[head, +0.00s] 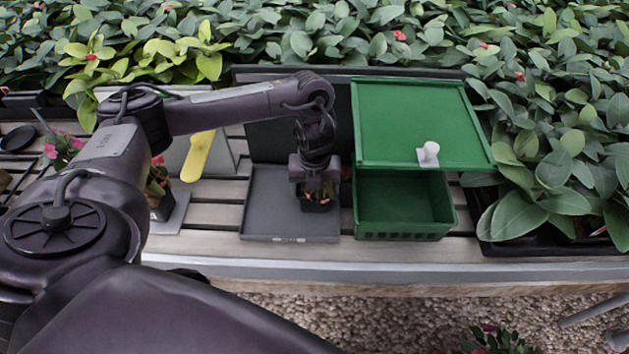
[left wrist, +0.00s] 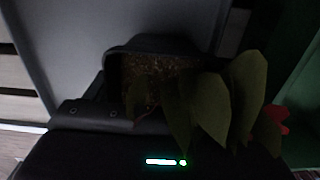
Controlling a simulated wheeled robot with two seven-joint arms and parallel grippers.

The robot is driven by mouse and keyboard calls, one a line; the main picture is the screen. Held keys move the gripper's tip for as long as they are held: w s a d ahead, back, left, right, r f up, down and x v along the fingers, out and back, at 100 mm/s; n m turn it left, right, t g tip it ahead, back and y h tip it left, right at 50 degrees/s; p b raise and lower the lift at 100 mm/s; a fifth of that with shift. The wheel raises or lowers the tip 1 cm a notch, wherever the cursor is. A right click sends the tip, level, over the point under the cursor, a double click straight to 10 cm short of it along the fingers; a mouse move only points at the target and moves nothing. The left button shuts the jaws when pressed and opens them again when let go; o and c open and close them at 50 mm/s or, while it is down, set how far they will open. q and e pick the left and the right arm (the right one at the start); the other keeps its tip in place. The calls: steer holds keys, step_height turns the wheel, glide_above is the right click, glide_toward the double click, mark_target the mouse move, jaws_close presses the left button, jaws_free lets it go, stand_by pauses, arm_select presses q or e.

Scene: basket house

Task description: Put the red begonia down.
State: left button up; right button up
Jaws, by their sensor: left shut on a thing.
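The red begonia is a small plant in a black pot (head: 314,206), with green leaves and reddish flowers. My left gripper (head: 315,189) points down and is shut on it. The pot is over the grey tray (head: 262,215), near its right side; I cannot tell whether it touches the tray floor. In the left wrist view the pot with soil (left wrist: 150,70), broad leaves (left wrist: 205,110) and a red bloom (left wrist: 277,115) show close up in dim light. My right gripper is not in view.
A green basket (head: 405,236) with a green lid (head: 420,125) set back stands just right of the tray. Another potted plant (head: 160,190) and a yellow-handled tool (head: 198,155) are to the left. Dense foliage (head: 560,130) borders the slatted bench. The tray's left part is clear.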

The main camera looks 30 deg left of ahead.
arm_select(q)
steer(key=o, duration=1.1)
steer(key=shift+f, duration=0.1)
step_height(320, 180, up, 12)
steer(key=p, duration=0.5)
steer(key=shift+s+r, duration=0.1)
steer(key=shift+r, duration=0.1)
